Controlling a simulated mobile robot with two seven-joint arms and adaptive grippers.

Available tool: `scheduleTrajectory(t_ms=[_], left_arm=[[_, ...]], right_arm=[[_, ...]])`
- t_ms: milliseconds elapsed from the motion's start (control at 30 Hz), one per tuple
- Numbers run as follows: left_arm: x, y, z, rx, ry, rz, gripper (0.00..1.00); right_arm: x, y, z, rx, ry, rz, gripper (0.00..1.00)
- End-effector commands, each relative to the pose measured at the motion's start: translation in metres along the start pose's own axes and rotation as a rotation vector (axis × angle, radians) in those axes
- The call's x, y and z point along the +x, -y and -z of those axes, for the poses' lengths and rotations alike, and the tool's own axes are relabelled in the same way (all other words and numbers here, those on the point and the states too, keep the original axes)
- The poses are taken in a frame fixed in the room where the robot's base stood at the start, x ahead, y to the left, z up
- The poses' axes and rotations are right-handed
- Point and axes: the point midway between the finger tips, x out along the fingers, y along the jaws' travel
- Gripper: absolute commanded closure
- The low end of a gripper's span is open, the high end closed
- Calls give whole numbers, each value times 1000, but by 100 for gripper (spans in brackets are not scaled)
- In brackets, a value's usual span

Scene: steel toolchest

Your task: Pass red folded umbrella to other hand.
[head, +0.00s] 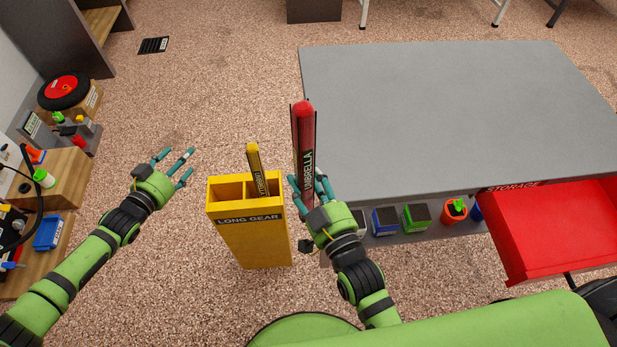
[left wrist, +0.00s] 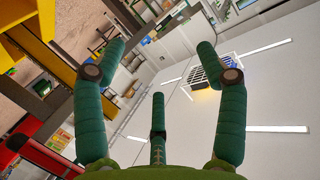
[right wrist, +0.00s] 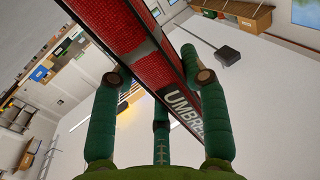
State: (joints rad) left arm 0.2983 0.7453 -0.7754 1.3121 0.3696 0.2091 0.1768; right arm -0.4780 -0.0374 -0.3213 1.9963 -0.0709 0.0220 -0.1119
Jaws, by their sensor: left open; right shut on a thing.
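The red folded umbrella (head: 305,125) stands upright in the head view, with a black strip lettered UMBRELLA. My right gripper (head: 309,183) is shut on its lower part. In the right wrist view the umbrella (right wrist: 120,30) runs slantwise between the fingers of the right gripper (right wrist: 160,80). My left gripper (head: 172,160) is open and empty in the head view, well to the left of the umbrella and apart from it. In the left wrist view the fingers of the left gripper (left wrist: 160,70) are spread with nothing between them.
A yellow LONG GEAR bin (head: 254,235) stands between my grippers, with a yellow umbrella (head: 256,165) in its right compartment. A grey table (head: 450,110) lies to the right, with a red open drawer (head: 555,235) at its front. Wooden boxes with tools line the left.

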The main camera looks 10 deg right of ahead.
Motion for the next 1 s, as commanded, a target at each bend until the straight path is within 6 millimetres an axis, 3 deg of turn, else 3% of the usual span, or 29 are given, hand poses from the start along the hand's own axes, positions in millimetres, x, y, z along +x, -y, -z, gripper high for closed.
scheduleTrajectory(t_ms=[33, 267, 500, 800, 1000], left_arm=[[-6, -2, -32, -23, 58, 33, 28], [-42, -26, -150, -90, 307, 128, 28], [-98, -86, -251, -168, 562, 157, 28], [-189, -188, -343, -267, 869, 134, 28], [-256, -262, -379, -330, 1057, 93, 28]], right_arm=[[0, 0, 1, 0, -3, 0, 96], [0, 0, 1, 0, -3, 0, 96], [0, 0, 1, 0, -3, 0, 96], [0, 0, 1, 0, -3, 0, 96], [0, 0, 1, 0, -3, 0, 96]])
